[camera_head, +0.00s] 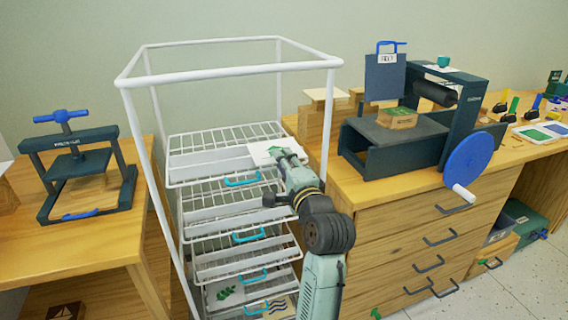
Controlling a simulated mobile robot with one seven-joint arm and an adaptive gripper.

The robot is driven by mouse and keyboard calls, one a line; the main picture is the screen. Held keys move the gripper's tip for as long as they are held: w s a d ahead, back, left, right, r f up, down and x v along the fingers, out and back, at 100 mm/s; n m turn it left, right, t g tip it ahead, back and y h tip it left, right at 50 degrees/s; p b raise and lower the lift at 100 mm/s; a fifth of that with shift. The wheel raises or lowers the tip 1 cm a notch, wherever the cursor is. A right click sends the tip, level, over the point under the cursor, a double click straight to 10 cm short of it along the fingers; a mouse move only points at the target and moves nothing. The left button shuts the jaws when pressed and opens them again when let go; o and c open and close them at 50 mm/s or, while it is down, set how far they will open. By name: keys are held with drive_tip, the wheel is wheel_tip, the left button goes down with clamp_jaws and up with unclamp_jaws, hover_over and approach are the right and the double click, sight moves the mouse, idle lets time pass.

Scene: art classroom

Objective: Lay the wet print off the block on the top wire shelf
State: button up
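The white print (262,152) is at the right part of the top wire shelf (215,140) of the white drying rack. A red mark shows on it next to my gripper. My gripper (278,158) reaches in from the lower right and covers part of the print. Its fingertips are too small and hidden to tell whether they grip the sheet, or whether the sheet rests on the wires. The block (397,118), brown with a green top, sits on the bed of the etching press (385,135) on the right bench.
The rack's white frame post (327,125) stands close to my arm. Lower wire shelves (215,218) have teal handles; a print with a green leaf (224,293) lies low down. A blue press wheel (470,160) juts out at the right. A small screw press (80,165) stands at the left.

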drive_tip(key=p+v, duration=0.2)
drive_tip(key=v, duration=1)
drive_tip(key=shift+r+p, duration=0.2)
drive_tip(key=shift+p, duration=0.2)
